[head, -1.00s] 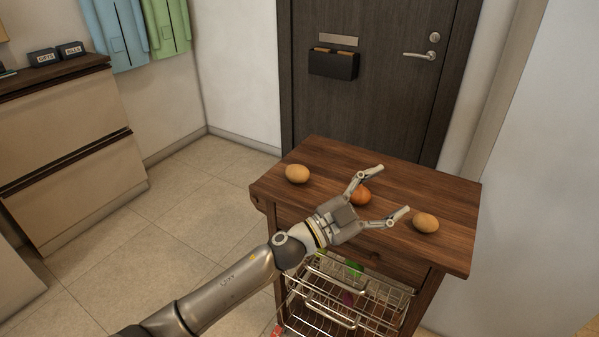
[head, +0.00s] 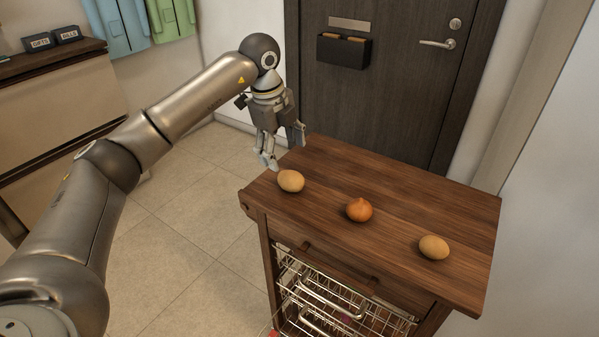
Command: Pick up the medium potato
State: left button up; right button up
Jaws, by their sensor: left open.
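A tan potato (head: 291,181) lies on the wooden cart top (head: 400,200) near its left end. A second tan potato (head: 434,247) lies toward the right front of the top. The two look close in size, so I cannot tell which is the medium one. My left gripper (head: 285,150) points down, open and empty, just behind and above the left potato. It appears apart from the potato, with one finger near the top's left edge. My right gripper is not in view.
An orange-brown onion (head: 359,209) lies between the two potatoes. Wire baskets (head: 335,300) hang under the top. A dark door (head: 385,85) stands behind the cart. The back right of the top is clear.

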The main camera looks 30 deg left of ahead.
aim_at(289, 175)
pick_arm(q)
notch_tip(289, 175, down, 2)
jog(key=shift+a, duration=0.15)
jog(key=f, duration=0.3)
jog(key=shift+w+d+p, duration=0.15)
jog(key=shift+d+p, duration=0.1)
jog(key=shift+p, duration=0.05)
jog(key=f, duration=0.2)
jog(key=d+f+p, duration=0.1)
jog(key=f, duration=0.1)
jog(key=shift+w+f, duration=0.1)
jog(key=shift+w, duration=0.3)
jog(key=shift+w+f, duration=0.15)
jog(key=shift+f, duration=0.15)
jog(key=shift+r, duration=0.1)
jog(key=c, duration=1.1)
jog(key=shift+c, duration=0.5)
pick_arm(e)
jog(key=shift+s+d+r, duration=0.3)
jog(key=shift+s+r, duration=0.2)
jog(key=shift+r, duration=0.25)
pick_arm(q)
jog(key=shift+r, duration=0.1)
